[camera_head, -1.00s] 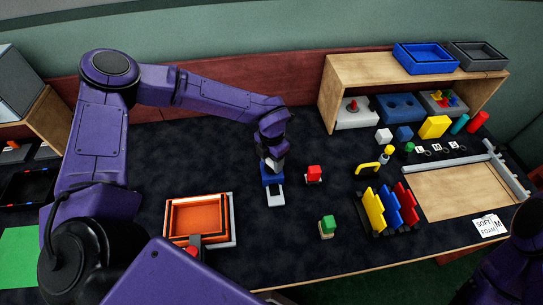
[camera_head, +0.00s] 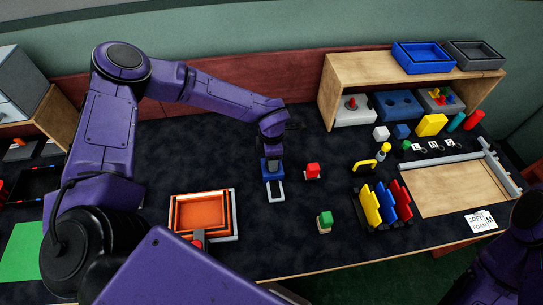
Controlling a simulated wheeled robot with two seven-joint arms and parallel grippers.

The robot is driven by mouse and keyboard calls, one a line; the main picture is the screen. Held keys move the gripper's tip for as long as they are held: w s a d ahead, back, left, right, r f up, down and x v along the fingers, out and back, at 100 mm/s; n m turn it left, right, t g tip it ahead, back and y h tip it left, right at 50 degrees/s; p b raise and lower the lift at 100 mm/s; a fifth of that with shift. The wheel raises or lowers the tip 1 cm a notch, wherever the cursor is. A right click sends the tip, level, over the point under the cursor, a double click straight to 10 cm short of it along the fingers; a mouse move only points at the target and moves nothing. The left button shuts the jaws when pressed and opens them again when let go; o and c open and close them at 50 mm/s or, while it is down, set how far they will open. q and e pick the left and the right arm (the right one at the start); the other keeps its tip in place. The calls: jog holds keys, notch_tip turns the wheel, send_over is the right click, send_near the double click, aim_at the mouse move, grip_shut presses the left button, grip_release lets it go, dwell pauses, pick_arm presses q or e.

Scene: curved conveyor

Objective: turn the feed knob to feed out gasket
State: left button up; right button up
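A small blue device (camera_head: 266,174) with a pale grey U-shaped strip (camera_head: 275,197) at its front stands mid-table. My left gripper (camera_head: 273,158) reaches down from above onto the top of the blue device. The knob is hidden beneath the gripper, and the fingers are too small and covered to tell whether they are open or shut. I cannot make out a gasket at the device. My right arm shows only at the lower right corner, and its gripper is not in view.
An orange tray (camera_head: 203,212) lies to the left. Yellow, blue and red pieces (camera_head: 384,206) stand in a rack to the right. A wooden shelf (camera_head: 330,82) is behind.

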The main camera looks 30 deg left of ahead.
dwell(0.4)
pick_arm(q)
jog(key=o, duration=0.9)
jog(key=shift+f, duration=0.1)
jog(key=shift+c, duration=0.2)
jog(key=shift+o, duration=0.9)
jog(key=shift+w+d, duration=0.1)
notch_tip(320, 180, up, 11)
jog(key=b, duration=0.2)
jog(key=shift+f, duration=0.2)
